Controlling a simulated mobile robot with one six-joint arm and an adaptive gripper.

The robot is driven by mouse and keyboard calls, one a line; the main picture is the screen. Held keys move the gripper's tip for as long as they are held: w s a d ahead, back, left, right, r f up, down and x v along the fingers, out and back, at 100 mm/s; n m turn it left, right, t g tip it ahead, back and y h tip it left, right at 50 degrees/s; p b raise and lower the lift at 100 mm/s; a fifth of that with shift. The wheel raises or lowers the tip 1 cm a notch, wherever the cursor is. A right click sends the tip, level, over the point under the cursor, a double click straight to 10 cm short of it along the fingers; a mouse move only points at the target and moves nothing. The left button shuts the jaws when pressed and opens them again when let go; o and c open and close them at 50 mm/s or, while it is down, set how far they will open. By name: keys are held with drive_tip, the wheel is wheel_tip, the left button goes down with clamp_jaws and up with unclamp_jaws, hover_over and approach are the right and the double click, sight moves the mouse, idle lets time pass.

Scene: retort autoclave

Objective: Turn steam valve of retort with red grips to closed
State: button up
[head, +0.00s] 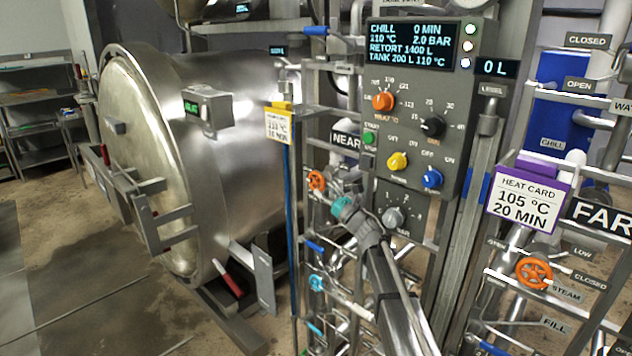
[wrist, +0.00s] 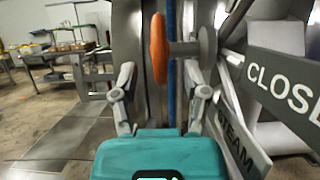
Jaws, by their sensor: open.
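The near retort (head: 230,130) is a large steel drum at left with a round door, and red grips (head: 232,285) show on its handles. Beside it, on the pipe rack, is an orange handwheel (head: 317,180). In the wrist view the orange wheel (wrist: 158,48) shows edge-on on a grey stem, with STEAM (wrist: 236,143) and CLOSED (wrist: 285,82) plates to its right. My gripper (wrist: 160,85) is open, its two grey fingers apart on either side of the wheel's line. Whether they touch it I cannot tell. In the head view my gripper (head: 333,195) is just right of and below the wheel.
A control panel (head: 425,120) with knobs stands right behind my arm; its display reads CHILL, 0 MIN, 2.0 BAR. Another orange handwheel (head: 534,272) is at right by the FAR sign (head: 600,215). Pipes and plates crowd the rack. Floor at left is open.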

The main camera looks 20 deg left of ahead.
sight(309, 176)
drive_tip(key=shift+p+x, duration=0.6)
drive_tip(key=shift+x, duration=1.4)
drive_tip(key=shift+c, duration=0.3)
clamp_jaws()
